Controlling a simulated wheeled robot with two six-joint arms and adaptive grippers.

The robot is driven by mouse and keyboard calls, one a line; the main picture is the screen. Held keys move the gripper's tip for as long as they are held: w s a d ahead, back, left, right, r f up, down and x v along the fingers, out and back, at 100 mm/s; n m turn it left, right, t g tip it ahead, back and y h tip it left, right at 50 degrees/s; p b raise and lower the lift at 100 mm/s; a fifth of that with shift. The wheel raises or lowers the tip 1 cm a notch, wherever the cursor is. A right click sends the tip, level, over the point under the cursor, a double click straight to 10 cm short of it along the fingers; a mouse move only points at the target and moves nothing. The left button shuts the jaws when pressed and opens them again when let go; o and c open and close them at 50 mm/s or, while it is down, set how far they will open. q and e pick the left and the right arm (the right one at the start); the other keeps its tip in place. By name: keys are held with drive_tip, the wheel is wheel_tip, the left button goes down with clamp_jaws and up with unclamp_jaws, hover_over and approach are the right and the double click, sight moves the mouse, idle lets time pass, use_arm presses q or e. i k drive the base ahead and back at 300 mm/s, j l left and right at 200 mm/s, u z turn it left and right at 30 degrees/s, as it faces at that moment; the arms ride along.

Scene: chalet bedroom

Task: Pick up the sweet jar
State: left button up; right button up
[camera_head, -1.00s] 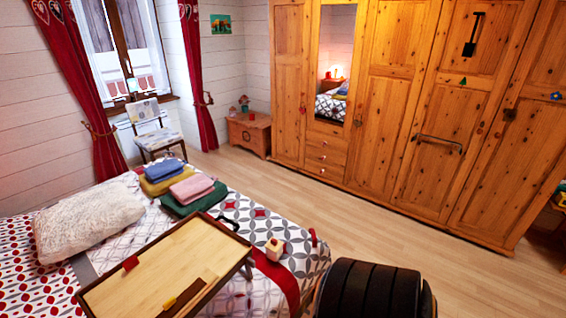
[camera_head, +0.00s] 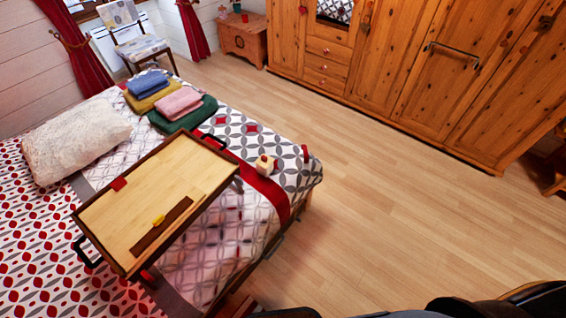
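A small cream container with a reddish spot on top (camera_head: 265,165) stands on the bed's red runner, just right of the bed tray; it may be the sweet jar, but it is too small to be sure. The bed tray (camera_head: 205,192) is wooden with a dark rim and black handles. It carries a small red piece (camera_head: 119,184), a small yellow piece (camera_head: 158,219) and a dark brown strip (camera_head: 162,228). Neither gripper shows; only dark parts of my own body appear along the bottom right edge.
Folded towels (camera_head: 179,104) and a cream pillow (camera_head: 72,142) lie on the patterned bed (camera_head: 45,235). A small red object (camera_head: 305,153) is at the bed's right edge. The wooden floor (camera_head: 400,215) is clear between the bed and the wardrobe (camera_head: 410,75).

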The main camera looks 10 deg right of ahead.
sight(261, 171)
drive_tip(key=u, duration=1)
drive_tip(key=i+l+u, duration=0.15)
drive_tip(key=l, duration=0.3)
drive_tip(key=l+u, duration=0.15)
drive_tip(key=l, duration=0.3)
drive_tip(key=i+l+u, duration=0.15)
drive_tip(key=l, duration=0.9)
